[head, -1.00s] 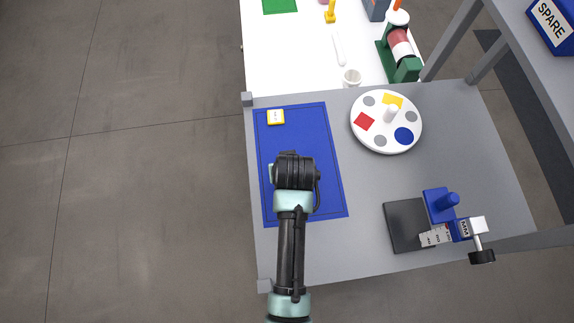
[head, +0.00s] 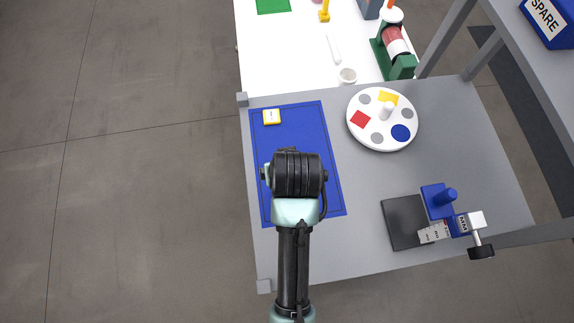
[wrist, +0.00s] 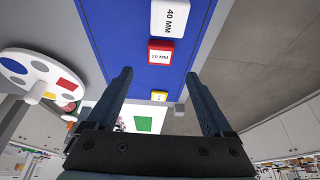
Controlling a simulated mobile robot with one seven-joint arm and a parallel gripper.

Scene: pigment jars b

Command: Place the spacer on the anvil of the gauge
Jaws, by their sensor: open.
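Several spacers lie on the blue mat. A yellow-sided spacer (head: 271,117) is near the mat's far left corner and also shows small in the wrist view (wrist: 159,96). A red-sided spacer (wrist: 160,52) marked 20 MM and a white one (wrist: 170,18) marked 40 MM show in the wrist view; my arm hides them in the head view. The gauge (head: 439,201), with blue upright, scale and black knob, stands at the table's right front. Its anvil cannot be clearly told. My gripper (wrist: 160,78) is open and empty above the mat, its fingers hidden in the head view.
A white round palette (head: 357,134) with coloured patches and a central knob stands right of the blue mat (head: 312,135). Table legs and a shelf with a blue SPARE box (head: 545,20) are at right. Grey table between is clear.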

